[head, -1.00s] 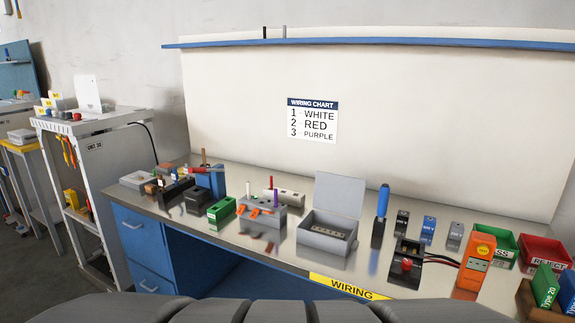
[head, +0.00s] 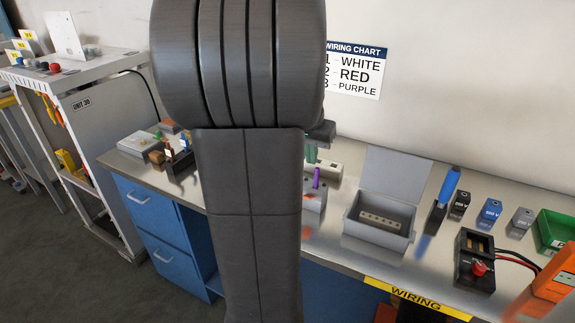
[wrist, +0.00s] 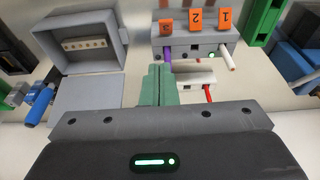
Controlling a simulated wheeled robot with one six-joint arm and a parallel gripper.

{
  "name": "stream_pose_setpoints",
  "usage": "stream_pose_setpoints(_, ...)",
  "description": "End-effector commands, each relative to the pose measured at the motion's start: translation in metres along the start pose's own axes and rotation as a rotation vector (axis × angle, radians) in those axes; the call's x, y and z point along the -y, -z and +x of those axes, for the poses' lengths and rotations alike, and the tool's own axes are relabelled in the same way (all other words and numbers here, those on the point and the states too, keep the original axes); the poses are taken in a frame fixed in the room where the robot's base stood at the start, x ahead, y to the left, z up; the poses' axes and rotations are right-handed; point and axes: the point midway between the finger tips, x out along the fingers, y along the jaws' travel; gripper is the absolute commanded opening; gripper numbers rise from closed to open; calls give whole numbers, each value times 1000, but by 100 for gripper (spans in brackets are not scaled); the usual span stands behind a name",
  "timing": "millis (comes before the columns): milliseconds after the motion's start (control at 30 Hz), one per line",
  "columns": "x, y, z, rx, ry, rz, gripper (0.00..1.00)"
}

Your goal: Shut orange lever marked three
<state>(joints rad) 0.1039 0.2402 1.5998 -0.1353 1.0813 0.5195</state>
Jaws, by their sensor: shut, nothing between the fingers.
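The grey terminal block (wrist: 198,46) shows at the top of the wrist view with three orange levers. The lever marked three (wrist: 166,29) is at the left, lever two (wrist: 195,19) in the middle, lever one (wrist: 225,18) at the right. I cannot tell from here how far each lever is tilted. A purple wire (wrist: 168,54) sits at position three, and a white wire (wrist: 227,58) at position one; position two shows a dark hole. My gripper (wrist: 157,68) is shut and empty, its green fingertips apart from the levers. In the head view my arm hides most of the block.
An open grey box (wrist: 90,45) stands beside the block, also in the head view (head: 370,235). A white block with a red wire (wrist: 208,93) lies close to my fingers. A green block (wrist: 260,20) and a blue-handled tool (wrist: 38,108) flank the area.

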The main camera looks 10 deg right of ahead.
Motion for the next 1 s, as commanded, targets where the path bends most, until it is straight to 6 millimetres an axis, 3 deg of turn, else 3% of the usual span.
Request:
stream_pose_setpoints(133,3,11,-4,-8,1,22,0)
stream_pose_setpoints(567,3,11,2,-6,0,22,0)
stream_pose_setpoints(767,3,10,33,-3,-1,22,0)
stream_pose_setpoints(1000,2,11,84,-3,-2,21,0)
